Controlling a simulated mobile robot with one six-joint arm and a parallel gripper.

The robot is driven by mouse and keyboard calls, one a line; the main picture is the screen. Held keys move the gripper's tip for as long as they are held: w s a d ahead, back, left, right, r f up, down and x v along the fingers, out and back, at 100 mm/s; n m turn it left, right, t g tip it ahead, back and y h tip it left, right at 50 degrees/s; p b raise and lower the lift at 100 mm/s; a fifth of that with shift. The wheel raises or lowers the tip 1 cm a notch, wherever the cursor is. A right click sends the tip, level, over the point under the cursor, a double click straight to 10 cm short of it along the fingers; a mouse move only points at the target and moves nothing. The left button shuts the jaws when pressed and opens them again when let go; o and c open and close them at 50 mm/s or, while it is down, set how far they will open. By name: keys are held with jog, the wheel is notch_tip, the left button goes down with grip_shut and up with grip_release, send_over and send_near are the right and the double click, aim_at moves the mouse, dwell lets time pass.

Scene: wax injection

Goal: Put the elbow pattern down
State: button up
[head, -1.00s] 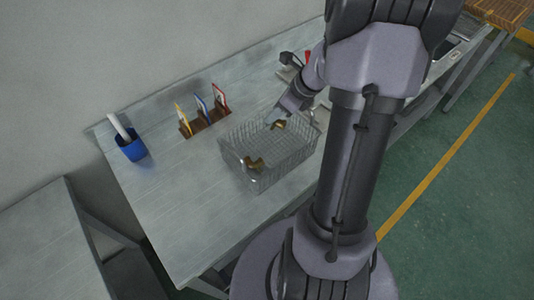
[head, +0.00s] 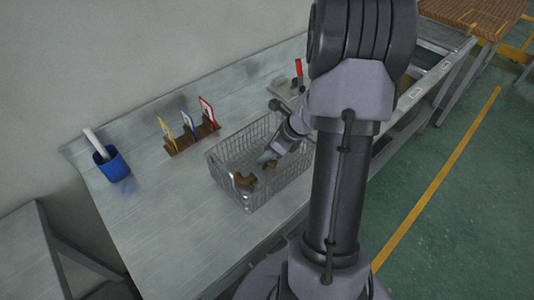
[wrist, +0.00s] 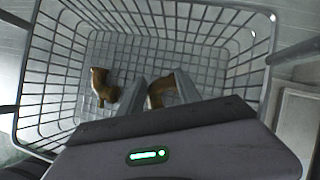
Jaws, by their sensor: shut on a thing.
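The elbow pattern (wrist: 162,88), brown and curved, is held between the two fingers of my gripper (wrist: 157,86) in the wrist view. In the head view the elbow pattern (head: 271,164) shows just under the tip of my gripper (head: 266,158), inside the wire basket (head: 257,199). The gripper reaches down into the basket from the right. A second brown pattern (wrist: 101,86) lies on the basket floor to the left of the held one, apart from it. I cannot tell whether the held pattern touches the floor.
The basket's grey mesh walls (wrist: 52,72) stand around my fingers. On the table (head: 150,220) are a blue cup (head: 112,165) with a white roll and a wooden rack (head: 193,139) with coloured cards. A red-handled device (head: 299,69) stands behind the basket. The table's left front is clear.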

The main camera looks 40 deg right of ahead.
jog(key=shift+f, duration=0.2)
jog(key=o, duration=1.3)
